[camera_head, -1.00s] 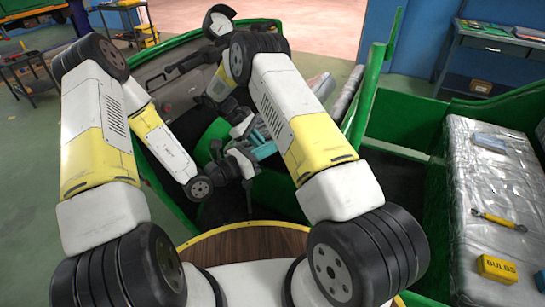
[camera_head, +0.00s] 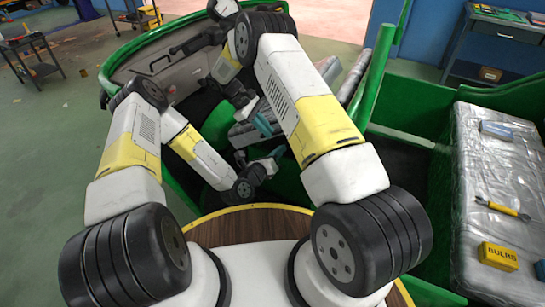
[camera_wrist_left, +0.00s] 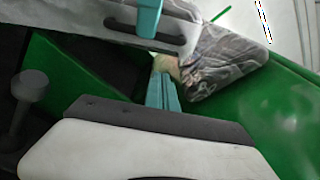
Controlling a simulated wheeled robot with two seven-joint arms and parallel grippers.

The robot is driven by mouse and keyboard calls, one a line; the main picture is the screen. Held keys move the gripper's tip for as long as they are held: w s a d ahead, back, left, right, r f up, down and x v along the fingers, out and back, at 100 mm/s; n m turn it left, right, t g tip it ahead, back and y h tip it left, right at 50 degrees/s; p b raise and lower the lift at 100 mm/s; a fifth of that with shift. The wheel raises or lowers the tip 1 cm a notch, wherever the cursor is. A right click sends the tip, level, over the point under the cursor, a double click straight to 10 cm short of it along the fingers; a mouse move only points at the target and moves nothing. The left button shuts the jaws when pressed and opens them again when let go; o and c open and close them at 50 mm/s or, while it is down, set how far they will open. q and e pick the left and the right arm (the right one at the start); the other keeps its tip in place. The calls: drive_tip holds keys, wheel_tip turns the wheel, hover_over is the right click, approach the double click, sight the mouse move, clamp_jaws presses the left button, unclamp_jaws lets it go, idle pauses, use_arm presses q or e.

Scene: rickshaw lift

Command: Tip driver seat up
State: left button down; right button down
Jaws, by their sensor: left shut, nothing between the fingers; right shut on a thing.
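The driver seat (camera_head: 243,133) shows as a grey, plastic-wrapped cushion inside the green rickshaw, largely hidden by my arms. The seat's exact tilt is hard to tell.
Green rickshaw walls (camera_head: 375,75) stand close around both arms. To the right, a plastic-wrapped bench (camera_head: 490,215) holds a blue box (camera_head: 496,130), a yellow-handled tool (camera_head: 503,208) and a yellow bulbs box (camera_head: 498,256). Open floor (camera_head: 50,130) lies to the left.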

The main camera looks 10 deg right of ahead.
sight(276, 133)
drive_tip(key=shift+w+a, duration=0.1)
drive_tip(key=shift+w, duration=0.05)
use_arm(q)
drive_tip(key=shift+w+a+r, duration=0.15)
drive_tip(key=shift+w+r, duration=0.55)
drive_tip(key=shift+r, duration=0.05)
drive_tip(key=shift+w+a+r, duration=0.15)
drive_tip(key=shift+w+r, duration=0.55)
drive_tip(key=shift+w+a+r+n, duration=0.15)
drive_tip(key=shift+w+a+r, duration=0.15)
drive_tip(key=shift+r, duration=0.1)
drive_tip(key=shift+w+a+r+n, duration=0.15)
drive_tip(key=shift+a+r, duration=0.15)
drive_tip(key=shift+r, duration=0.1)
use_arm(e)
drive_tip(key=c, duration=1.8)
unclamp_jaws()
drive_tip(key=shift+o, duration=0.2)
